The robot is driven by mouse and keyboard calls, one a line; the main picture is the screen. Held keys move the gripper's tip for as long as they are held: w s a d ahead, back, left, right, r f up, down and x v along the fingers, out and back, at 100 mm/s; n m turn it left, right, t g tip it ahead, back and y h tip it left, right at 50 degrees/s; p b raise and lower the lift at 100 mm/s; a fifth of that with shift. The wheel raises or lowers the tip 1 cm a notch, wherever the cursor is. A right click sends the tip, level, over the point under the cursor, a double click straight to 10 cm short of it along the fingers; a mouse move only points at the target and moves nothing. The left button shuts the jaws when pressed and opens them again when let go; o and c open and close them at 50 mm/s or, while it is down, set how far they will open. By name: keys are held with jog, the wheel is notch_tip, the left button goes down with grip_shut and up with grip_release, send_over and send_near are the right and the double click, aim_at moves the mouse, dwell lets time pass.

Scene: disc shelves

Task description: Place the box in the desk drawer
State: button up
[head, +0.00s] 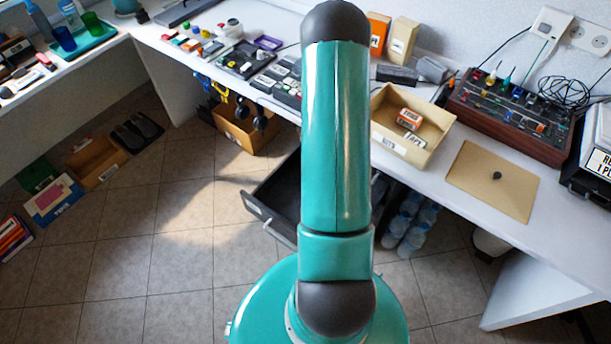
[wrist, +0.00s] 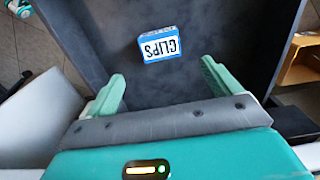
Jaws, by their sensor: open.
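In the head view, the pulled-out drawer (head: 275,199) shows under the white desk (head: 465,205), partly hidden by my arm. The box and my gripper are hidden there.
A tan bin (head: 436,150) holding a small orange-and-white box (head: 409,119) stands on the desk. A tan board (head: 493,180) and a rack of small tools (head: 510,112) lie to its right. A cardboard box (head: 240,128) stands on the floor. Open tile floor lies at left.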

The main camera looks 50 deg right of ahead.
jog(key=w+a+r+n+t, duration=0.1)
jog(key=w+a+r+n, duration=0.3)
jog(key=r, duration=0.5)
jog(key=w+a+r+n+t, duration=0.1)
jog(key=w+a+r, duration=0.4)
jog(key=r, duration=0.4)
jog(key=w+a+r+n+t, duration=0.1)
jog(key=w+a+r+n, duration=0.2)
jog(key=a+r, duration=0.45)
jog(key=s+a+r+n+t, duration=0.1)
jog(key=s+a+r+n, duration=0.3)
jog(key=a+r, duration=0.5)
jog(key=s+a+r+n+t, duration=0.1)
jog(key=s+a+r+n, duration=0.4)
jog(key=s+a+r, duration=0.2)
notch_tip(320, 180, up, 3)
jog(key=shift+s+a+r+t, duration=0.1)
jog(key=shift+s+a+t, duration=0.25)
jog(key=shift+a, duration=0.6)
